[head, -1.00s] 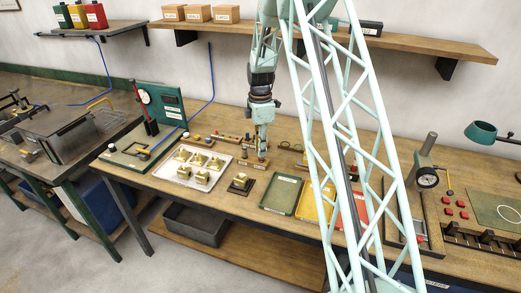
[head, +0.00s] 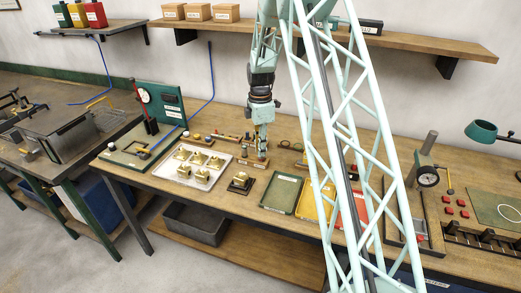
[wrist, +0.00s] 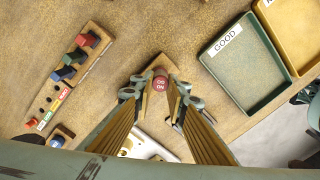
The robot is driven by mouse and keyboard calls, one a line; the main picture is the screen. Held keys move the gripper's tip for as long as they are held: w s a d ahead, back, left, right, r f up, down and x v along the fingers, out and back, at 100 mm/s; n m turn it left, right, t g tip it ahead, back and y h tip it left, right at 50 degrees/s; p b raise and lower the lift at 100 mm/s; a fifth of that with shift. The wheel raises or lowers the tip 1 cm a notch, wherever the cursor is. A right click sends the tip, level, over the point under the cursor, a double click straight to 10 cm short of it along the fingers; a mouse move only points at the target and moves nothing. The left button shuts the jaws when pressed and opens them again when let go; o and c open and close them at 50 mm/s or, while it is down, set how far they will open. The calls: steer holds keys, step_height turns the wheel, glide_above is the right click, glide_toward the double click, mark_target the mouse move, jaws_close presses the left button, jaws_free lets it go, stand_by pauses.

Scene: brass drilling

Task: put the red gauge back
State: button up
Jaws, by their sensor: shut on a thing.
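The red gauge (wrist: 160,80), with pale lettering on its end, sits between the fingertips of my gripper (wrist: 160,92) in the wrist view. My gripper is shut on it. A small wooden block (wrist: 151,66) shows right behind the gauge; I cannot tell whether the gauge is seated in it or just above it. In the head view my gripper (head: 262,158) is low over the bench, behind the dark stand with a brass part (head: 240,183). The gauge is too small to make out there.
A wooden rack (wrist: 52,98) with coloured pieces lies left in the wrist view. The green GOOD tray (wrist: 211,51) and a yellow tray (wrist: 291,48) lie right. In the head view, a white tray (head: 169,175) of brass parts is left of my gripper. Bare wood surrounds the block.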

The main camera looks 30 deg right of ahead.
steer(key=shift+f, duration=0.25)
stand_by(0.6)
stand_by(0.4)
steer(key=o, duration=0.8)
steer(key=o, duration=0.4)
steer(key=shift+c, duration=0.2)
steer(key=shift+r, duration=0.1)
steer(key=shift+r+p, duration=1.3)
steer(key=shift+r, duration=2.1)
